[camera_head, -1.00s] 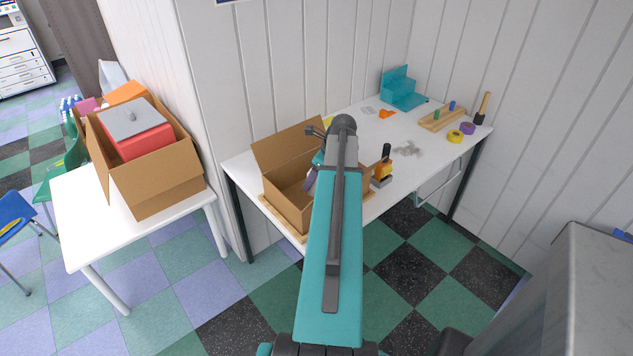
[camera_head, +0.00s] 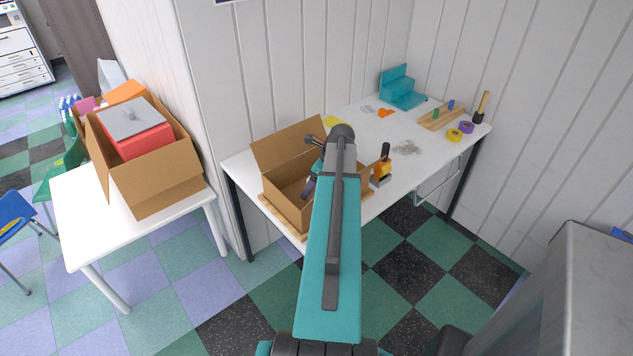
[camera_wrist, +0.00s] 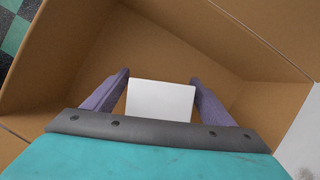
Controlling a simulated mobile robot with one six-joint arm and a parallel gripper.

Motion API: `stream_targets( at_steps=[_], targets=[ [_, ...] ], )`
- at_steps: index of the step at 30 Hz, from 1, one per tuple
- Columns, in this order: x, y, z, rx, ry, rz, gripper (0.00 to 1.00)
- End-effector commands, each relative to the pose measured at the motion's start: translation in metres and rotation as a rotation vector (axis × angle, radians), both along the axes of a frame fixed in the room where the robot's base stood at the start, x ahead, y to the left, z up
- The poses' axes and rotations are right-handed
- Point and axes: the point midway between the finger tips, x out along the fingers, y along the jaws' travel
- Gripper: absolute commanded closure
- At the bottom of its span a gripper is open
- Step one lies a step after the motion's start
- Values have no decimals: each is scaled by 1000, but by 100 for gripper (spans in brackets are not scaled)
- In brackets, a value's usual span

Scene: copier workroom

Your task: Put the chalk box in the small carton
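The small carton (camera_head: 284,207) stands open on the white workbench, its back flap raised. My gripper (camera_head: 311,187) reaches down into it, partly hidden by my arm and the carton walls. In the wrist view, the brown carton walls (camera_wrist: 215,32) surround my gripper (camera_wrist: 161,80). The chalk box is within the carton's outline. Whether it touches the carton floor cannot be told. It is hidden in the head view.
An orange-and-black stamp-like tool (camera_head: 381,172) stands just right of the carton. Tape rolls (camera_head: 454,135), a wooden pegged block (camera_head: 440,117) and a teal stepped stand (camera_head: 402,90) lie farther back. A larger carton (camera_head: 168,180) holding a red box sits on the left table (camera_head: 84,235).

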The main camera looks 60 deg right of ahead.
Motion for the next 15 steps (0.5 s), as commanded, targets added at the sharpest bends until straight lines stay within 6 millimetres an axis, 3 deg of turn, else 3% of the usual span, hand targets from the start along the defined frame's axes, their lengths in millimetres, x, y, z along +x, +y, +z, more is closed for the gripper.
stream_targets(
  at_steps=[15],
  targets=[
    [-3, 0, 9, -1, 0, 0, 23]
  ],
)
